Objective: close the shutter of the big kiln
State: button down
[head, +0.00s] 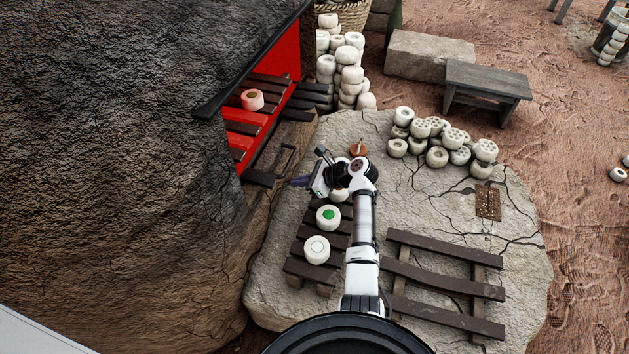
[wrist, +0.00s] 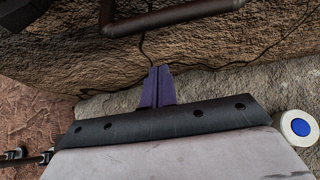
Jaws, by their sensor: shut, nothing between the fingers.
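The big kiln (head: 110,130) is a dark, cracked mud mass on the left of the head view. Its mouth is open, showing a glowing red inside (head: 287,57). A dark bar handle (head: 287,158) stands at the mouth's lower right; it also crosses the top of the wrist view (wrist: 180,17). I cannot clearly make out the shutter's panel. My gripper (head: 299,182) is just below the handle in the head view, apart from it. Its purple fingers (wrist: 158,74) are together and empty in the wrist view, pointing toward the kiln wall beneath the handle.
A white piece with a red top (head: 252,100) sits on dark slats in the mouth. White pieces with green (head: 329,216) and plain (head: 317,249) tops stand on a slatted rack (head: 310,275) below my arm. An empty rack (head: 445,284) lies right. White pieces are piled behind.

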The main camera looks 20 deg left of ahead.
aim_at(291, 159)
jog(key=shift+a+r, duration=0.3)
jog(key=shift+r, duration=0.7)
jog(key=shift+a+r, duration=0.25)
jog(key=shift+r, duration=0.7)
jog(key=shift+r+p, duration=0.15)
jog(key=shift+p, duration=0.2)
